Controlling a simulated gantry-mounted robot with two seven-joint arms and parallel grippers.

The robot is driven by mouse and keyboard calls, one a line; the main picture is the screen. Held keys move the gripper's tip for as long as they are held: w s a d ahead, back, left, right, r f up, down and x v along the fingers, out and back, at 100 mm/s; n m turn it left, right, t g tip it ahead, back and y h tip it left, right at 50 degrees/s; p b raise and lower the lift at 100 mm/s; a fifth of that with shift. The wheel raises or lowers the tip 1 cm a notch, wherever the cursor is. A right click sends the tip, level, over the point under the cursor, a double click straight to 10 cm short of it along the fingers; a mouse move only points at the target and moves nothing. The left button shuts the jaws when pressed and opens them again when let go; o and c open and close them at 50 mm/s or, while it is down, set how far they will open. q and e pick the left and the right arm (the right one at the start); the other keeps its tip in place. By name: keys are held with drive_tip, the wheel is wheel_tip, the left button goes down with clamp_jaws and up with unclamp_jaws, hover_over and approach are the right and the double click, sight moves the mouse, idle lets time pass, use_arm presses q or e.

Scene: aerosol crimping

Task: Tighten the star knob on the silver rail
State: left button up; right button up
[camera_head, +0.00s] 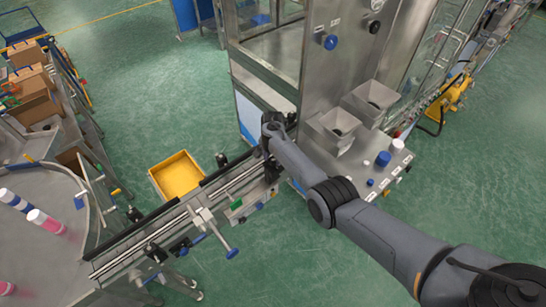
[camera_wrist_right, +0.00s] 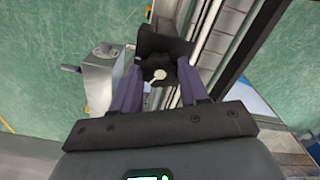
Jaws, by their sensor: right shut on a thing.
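The star knob (camera_wrist_right: 150,66) is black, with a pale round centre, and shows in the right wrist view. My right gripper (camera_wrist_right: 159,70) has its two purple-grey fingers on either side of the knob and is shut on it. The silver rail (camera_wrist_right: 222,42) runs past just right of the knob. In the head view the rail (camera_head: 135,243) runs from lower left up to the steel machine. My right wrist is above the rail's machine end there, and it hides the knob. My left gripper is not in view.
A steel machine (camera_head: 275,55) with two hoppers stands behind the rail's upper end. A yellow bin (camera_head: 177,174) is on the green floor left of the rail. A steel round table (camera_head: 75,195) with pink-and-white cans is at the left. A T-handle clamp (camera_head: 210,220) sits mid-rail.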

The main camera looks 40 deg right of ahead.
drive_tip(key=m, duration=0.2)
drive_tip(key=shift+m, duration=0.4)
drive_tip(key=m+b, duration=0.1)
drive_tip(key=m, duration=0.1)
drive_tip(key=shift+m, duration=0.4)
drive_tip(key=m+b, duration=0.1)
drive_tip(key=m, duration=0.3)
drive_tip(key=shift+f+m+b, duration=0.1)
drive_tip(key=shift+m+b, duration=0.2)
drive_tip(key=shift+b, duration=0.05)
drive_tip(key=shift+m, duration=0.6)
drive_tip(key=o, duration=1.1)
drive_tip(key=shift+c, duration=0.2)
drive_tip(key=shift+r, duration=0.2)
